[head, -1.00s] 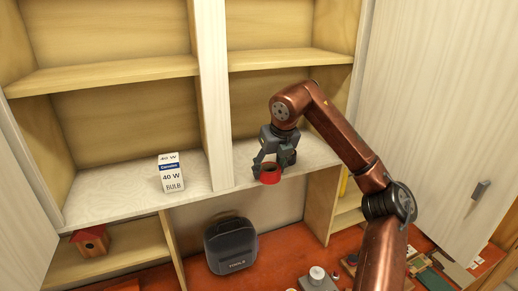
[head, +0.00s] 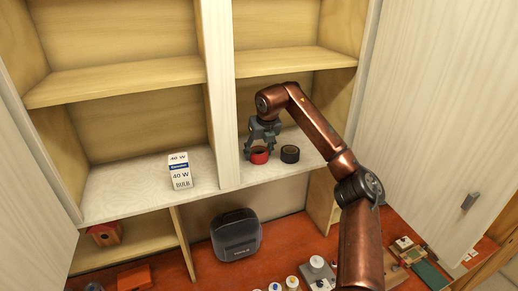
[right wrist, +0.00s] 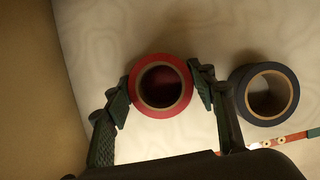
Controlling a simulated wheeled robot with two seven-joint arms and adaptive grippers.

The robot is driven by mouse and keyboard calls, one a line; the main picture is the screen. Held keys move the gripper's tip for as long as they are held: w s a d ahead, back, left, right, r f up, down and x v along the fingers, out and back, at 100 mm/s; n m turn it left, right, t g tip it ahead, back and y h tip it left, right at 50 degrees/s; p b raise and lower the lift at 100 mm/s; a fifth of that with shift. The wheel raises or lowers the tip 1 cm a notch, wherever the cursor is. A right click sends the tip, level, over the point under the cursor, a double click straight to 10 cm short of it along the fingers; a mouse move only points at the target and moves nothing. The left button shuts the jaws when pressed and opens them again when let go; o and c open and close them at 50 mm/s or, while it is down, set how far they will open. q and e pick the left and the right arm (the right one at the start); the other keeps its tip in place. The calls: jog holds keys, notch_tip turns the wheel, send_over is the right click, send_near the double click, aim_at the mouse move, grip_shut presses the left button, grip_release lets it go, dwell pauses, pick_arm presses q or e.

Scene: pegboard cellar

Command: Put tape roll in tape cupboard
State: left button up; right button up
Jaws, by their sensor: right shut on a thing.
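A red tape roll (head: 260,156) is in the right compartment of the cupboard, at the white bottom shelf (head: 240,178). My right gripper (head: 262,143) is shut on it from above. In the right wrist view the red roll (right wrist: 162,112) sits between both fingertips (right wrist: 165,88), its hole facing the camera. I cannot tell whether the roll touches the shelf. A black tape roll (head: 290,154) lies on the same shelf just right of the red one; it also shows in the right wrist view (right wrist: 245,98). My left gripper is out of view.
A bulb box (head: 180,171) stands in the left compartment, beyond the upright divider (head: 220,110). The cupboard door (head: 425,120) stands open at right. Below, a dark tool case (head: 236,236) and several small items stand on the red worktop (head: 200,262).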

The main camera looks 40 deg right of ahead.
jog(key=shift+s, duration=0.15)
jog(key=o, duration=1.2)
jog(key=shift+r, duration=0.15)
jog(key=shift+r+b, duration=0.2)
jog(key=shift+b, duration=0.2)
jog(key=s+a+b, duration=0.1)
jog(key=s+b, duration=0.1)
jog(key=s, duration=0.1)
jog(key=s+a+b, duration=0.1)
jog(key=s, duration=0.3)
jog(key=s+a+b, duration=0.1)
jog(key=s+b, duration=0.1)
jog(key=s, duration=0.1)
jog(key=shift+s+a+r+b, duration=0.1)
jog(key=shift+s+r+b, duration=0.05)
jog(key=shift+s+b, duration=0.15)
jog(key=shift+s+a+r, duration=0.15)
jog(key=shift+s+a, duration=0.1)
jog(key=shift+s, duration=0.4)
